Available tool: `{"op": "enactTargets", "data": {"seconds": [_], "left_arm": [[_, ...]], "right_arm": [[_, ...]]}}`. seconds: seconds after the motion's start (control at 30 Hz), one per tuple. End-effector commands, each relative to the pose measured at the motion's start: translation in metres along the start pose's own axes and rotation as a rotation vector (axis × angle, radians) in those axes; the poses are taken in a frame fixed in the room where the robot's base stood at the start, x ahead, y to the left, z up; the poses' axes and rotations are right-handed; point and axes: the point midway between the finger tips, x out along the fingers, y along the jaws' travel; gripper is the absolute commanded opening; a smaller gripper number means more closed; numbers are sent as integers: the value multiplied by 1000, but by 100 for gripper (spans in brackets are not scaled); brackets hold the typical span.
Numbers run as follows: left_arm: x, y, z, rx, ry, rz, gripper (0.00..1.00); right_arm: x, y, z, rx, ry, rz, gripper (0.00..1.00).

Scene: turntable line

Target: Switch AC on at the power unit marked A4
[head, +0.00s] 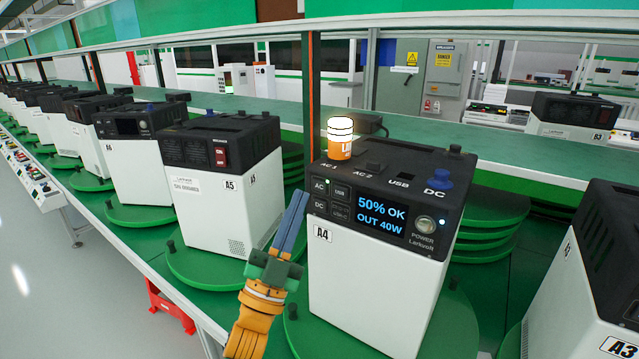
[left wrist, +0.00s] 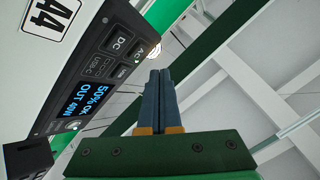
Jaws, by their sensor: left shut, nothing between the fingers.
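The power unit marked A4 (head: 365,290) is a white box with a black top and panel, standing on a green turntable. Its screen (head: 380,217) reads 50% OK, OUT 40W. The AC button (head: 319,185) is at the panel's upper left, with a small light by it; it also shows in the left wrist view (left wrist: 141,49). The power button (head: 425,223) is at the panel's right. An orange lamp (head: 340,148) with a glowing white top stands at AC 1. My left gripper (head: 299,194) is shut and empty, its tips just left of the AC button. My right gripper is out of view.
Unit A5 (head: 205,210) stands to the left, with more units in a row beyond it. Unit A3 (head: 580,290) is at the right edge. A post (head: 311,85) rises behind A4. The green bench (head: 470,165) behind has free room.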

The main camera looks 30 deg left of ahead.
Motion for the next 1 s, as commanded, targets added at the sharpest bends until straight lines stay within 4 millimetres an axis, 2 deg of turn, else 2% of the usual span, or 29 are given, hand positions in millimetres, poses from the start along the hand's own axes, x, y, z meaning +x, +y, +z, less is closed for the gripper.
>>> {"op": "enactTargets", "data": {"seconds": [0.33, 1.0], "left_arm": [[-20, -15, -15, 1, 0, 1, 0], [-20, -15, -15, 0, 0, 0, 0]], "right_arm": [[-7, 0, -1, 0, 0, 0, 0], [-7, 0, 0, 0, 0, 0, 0]]}}
